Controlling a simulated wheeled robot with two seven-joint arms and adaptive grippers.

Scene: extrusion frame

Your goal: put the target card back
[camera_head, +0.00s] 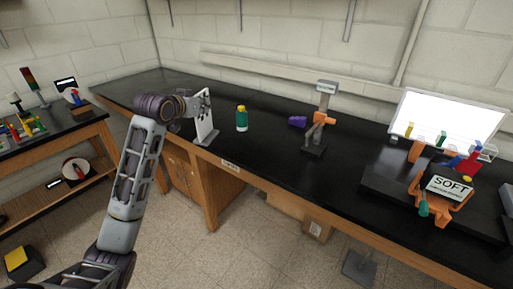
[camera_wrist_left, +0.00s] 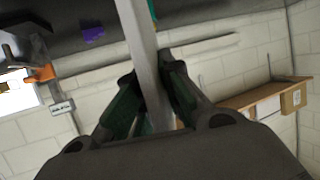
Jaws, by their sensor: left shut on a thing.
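A pale upright card-like piece (camera_head: 206,128) with a foot is at the left part of the black bench; I take it for the target card. My left gripper (camera_head: 201,104) is at its upper part. In the left wrist view, the left gripper (camera_wrist_left: 152,88) is shut on this piece, which shows as a narrow pale grey strip (camera_wrist_left: 138,38) between the fingers. Its face is turned away there, so any marking on it is hidden. I cannot tell whether its foot touches the bench. My right gripper is in neither view.
A green bottle with a yellow cap (camera_head: 241,119) stands just right of the card. A purple lump (camera_head: 297,121) and a grey-and-orange stand (camera_head: 319,120) are farther right. Bench between is clear.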

